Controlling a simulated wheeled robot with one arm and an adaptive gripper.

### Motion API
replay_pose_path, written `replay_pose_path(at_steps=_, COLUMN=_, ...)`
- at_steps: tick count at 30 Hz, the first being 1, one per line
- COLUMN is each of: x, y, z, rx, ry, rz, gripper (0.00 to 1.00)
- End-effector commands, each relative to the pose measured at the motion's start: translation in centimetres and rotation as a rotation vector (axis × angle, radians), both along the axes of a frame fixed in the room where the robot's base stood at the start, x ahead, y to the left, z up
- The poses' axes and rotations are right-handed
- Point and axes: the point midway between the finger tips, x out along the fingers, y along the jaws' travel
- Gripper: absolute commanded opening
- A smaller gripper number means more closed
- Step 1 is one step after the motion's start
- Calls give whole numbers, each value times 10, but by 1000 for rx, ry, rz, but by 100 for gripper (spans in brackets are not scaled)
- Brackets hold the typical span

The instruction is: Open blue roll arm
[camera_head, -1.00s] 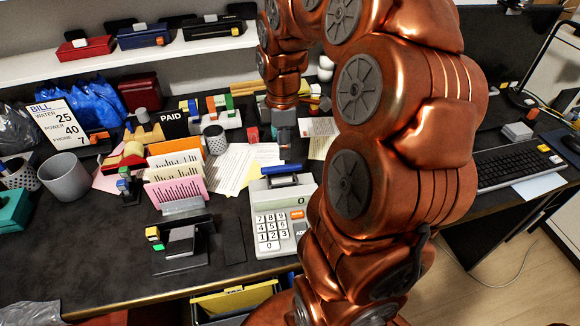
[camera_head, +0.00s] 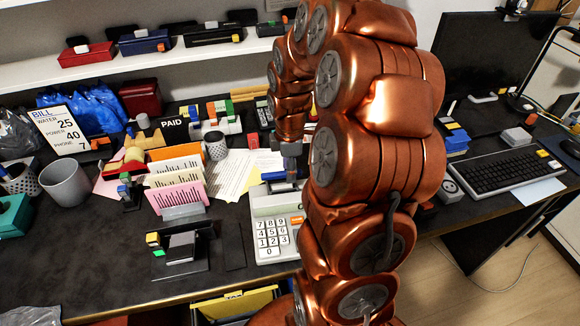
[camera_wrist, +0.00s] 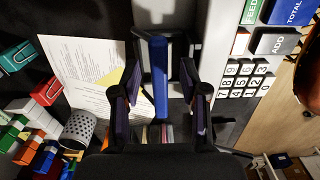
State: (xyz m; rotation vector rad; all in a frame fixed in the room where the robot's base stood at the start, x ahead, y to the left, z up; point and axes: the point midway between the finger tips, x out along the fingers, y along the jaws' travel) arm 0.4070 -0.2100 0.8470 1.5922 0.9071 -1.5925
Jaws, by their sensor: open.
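The calculator (camera_head: 272,237) stands on the dark desk, partly hidden by my arm. The blue roll arm (camera_head: 283,186) is a narrow blue bar at its back end. In the wrist view the blue roll arm (camera_wrist: 160,75) runs upright in the picture, in a grey holder. My gripper (camera_wrist: 160,92) is open, with one finger on each side of the bar and visible gaps between. In the head view my gripper (camera_head: 291,168) points down just above the bar, its fingers small and partly blocked.
Pink, white and orange papers (camera_head: 178,182) stand in a holder left of the calculator. A dotted pen cup (camera_head: 216,147) and loose sheets (camera_head: 240,170) lie behind. A black stapler-like device (camera_head: 182,250) sits at front left. The keyboard (camera_head: 505,172) is at right.

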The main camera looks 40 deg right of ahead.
Motion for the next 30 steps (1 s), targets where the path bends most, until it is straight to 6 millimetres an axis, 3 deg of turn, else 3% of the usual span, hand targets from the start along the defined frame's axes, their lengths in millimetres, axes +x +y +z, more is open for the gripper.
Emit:
replay_pose_path(at_steps=8, x=0, y=0, z=-1, rx=-1, ry=-1, rz=0, gripper=44)
replay_pose_path(at_steps=21, x=0, y=0, z=-1, rx=-1, ry=-1, rz=0, gripper=0)
replay_pose_path(at_steps=30, x=0, y=0, z=-1, rx=3, ry=4, rz=1, gripper=0)
